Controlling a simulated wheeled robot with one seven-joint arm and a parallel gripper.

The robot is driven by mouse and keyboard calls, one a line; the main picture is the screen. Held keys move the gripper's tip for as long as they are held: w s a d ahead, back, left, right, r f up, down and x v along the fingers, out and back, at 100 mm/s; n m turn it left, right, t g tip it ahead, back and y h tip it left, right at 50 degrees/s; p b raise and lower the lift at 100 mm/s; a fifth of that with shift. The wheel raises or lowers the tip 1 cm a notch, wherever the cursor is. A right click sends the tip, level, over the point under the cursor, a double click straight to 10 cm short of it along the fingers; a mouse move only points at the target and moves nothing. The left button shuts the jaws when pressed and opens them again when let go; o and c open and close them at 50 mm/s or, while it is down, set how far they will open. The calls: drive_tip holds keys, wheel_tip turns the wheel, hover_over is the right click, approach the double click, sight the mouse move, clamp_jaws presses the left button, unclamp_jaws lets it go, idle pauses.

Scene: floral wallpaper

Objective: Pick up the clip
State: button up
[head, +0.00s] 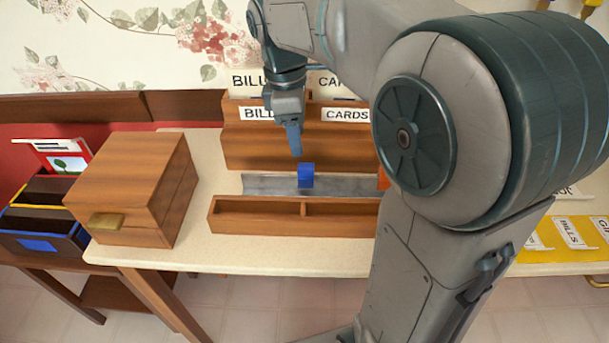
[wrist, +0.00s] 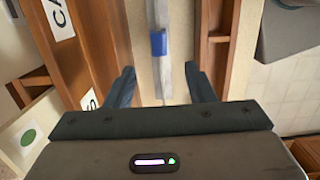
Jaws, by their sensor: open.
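A small blue block-like object (head: 306,175), which I take to be the clip, sits on a grey metal strip (head: 265,185) on the table. It also shows in the wrist view (wrist: 158,44), beyond and between my fingertips. My gripper (head: 295,150) is above and slightly left of it in the head view, pointing down. In the wrist view its two fingers (wrist: 163,80) are spread wide and nothing is between them. The clip is apart from both fingers.
A wooden sorter (head: 245,145) labelled BILLS and CARDS stands behind the strip. A low two-part wooden tray (head: 255,228) lies in front. A wooden box (head: 130,180) is at left. An orange thing (head: 383,179) is partly hidden by my arm. Yellow labelled folders (head: 540,240) lie at right.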

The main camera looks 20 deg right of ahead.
sight(305, 164)
drive_tip(key=f+b, duration=0.1)
drive_tip(key=f, duration=0.2)
drive_tip(key=d+f, duration=0.1)
drive_tip(key=f, duration=0.3)
drive_tip(key=f+b, duration=0.1)
drive_tip(key=f, duration=0.2)
drive_tip(key=shift+s+d+f+b, duration=0.2)
drive_tip(key=shift+d+f+b, duration=0.1)
drive_tip(key=shift+d+f, duration=0.1)
drive_tip(key=shift+c, duration=0.3)
drive_tip(key=c, duration=1)
